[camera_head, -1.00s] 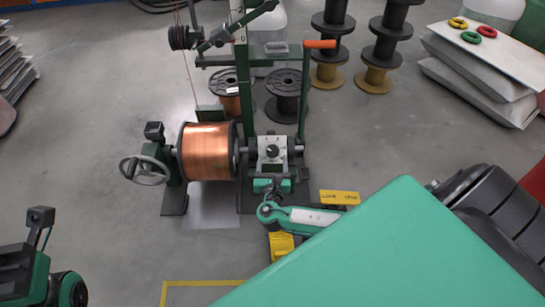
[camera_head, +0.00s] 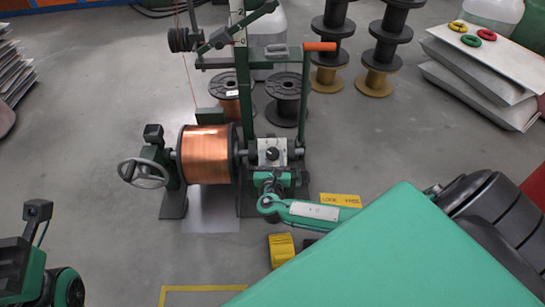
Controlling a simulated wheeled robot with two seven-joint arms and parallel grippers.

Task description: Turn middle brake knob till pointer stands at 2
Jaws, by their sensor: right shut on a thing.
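The brake knob (camera_head: 271,154) is a small dark knob on a pale plate at the front of the green winding stand, right of the copper spool (camera_head: 207,154). I see no other brake knob for certain. My right gripper (camera_head: 271,172) reaches in from the lower right and is at the knob, just below the plate in the picture. It is shut on the knob; the fingertips are small and partly hidden by the gripper body. Part of my left arm shows at the lower left edge, but I cannot make out its fingers.
A grey handwheel (camera_head: 145,173) is left of the copper spool. An orange-handled lever (camera_head: 319,46) rises at the stand's right. A yellow block (camera_head: 281,249) and a yellow floor label (camera_head: 340,200) lie near my right arm.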

